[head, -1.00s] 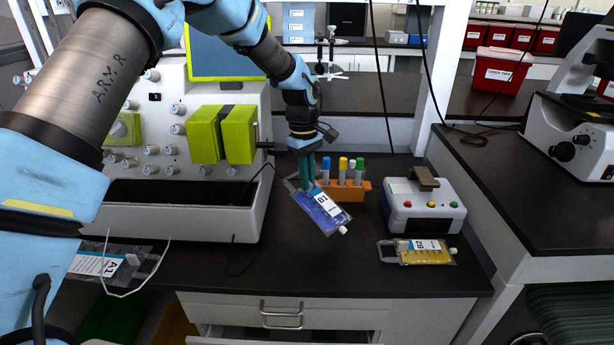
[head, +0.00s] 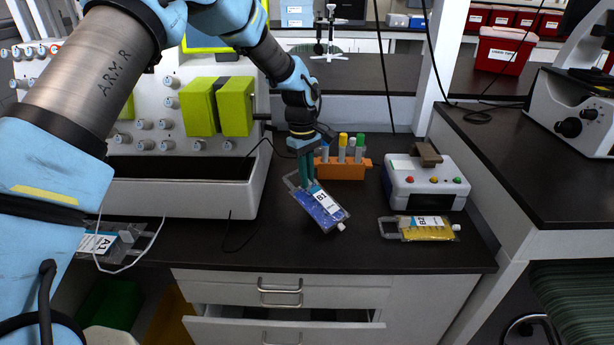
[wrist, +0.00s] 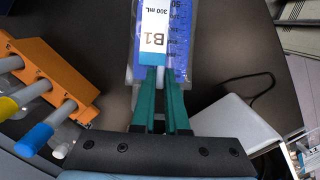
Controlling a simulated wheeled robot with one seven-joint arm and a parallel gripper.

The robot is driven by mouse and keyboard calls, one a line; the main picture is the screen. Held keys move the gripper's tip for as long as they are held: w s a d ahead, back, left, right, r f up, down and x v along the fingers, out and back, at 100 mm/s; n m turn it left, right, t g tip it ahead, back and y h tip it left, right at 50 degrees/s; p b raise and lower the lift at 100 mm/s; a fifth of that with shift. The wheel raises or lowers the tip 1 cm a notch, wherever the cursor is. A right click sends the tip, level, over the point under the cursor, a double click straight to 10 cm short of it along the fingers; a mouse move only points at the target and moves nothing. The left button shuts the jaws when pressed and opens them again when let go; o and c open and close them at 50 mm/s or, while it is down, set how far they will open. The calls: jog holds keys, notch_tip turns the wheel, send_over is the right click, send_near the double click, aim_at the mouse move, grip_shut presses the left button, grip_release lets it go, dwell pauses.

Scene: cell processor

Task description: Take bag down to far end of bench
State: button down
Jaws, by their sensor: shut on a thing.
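A clear bag of blue fluid labelled B1 (head: 324,207) hangs tilted from my gripper (head: 306,180) over the middle of the dark bench (head: 270,250). The green fingers are shut on the bag's upper end; the wrist view shows them closed at the label end of the bag (wrist: 178,60). I cannot tell whether its lower end touches the bench. A bag of yellow fluid labelled B2 (head: 425,229) lies on the bench to the right. A third bag, labelled A1 (head: 100,243), is at the left edge of the bench, partly hidden by my arm.
An orange rack of capped tubes (head: 342,168) stands just behind the held bag; it also shows in the wrist view (wrist: 48,78). A white box with coloured buttons (head: 425,184) stands behind B2. The large processor (head: 190,185) fills the left. A drawer (head: 285,330) is partly open below.

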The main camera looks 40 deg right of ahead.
jog(key=c, duration=0.8)
grip_release()
jog(key=shift+c, duration=0.2)
notch_tip(320, 180, up, 11)
jog(key=w+b, duration=0.1)
jog(key=b, duration=0.1)
jog(key=shift+b, duration=0.35)
jog(key=shift+f, duration=0.15)
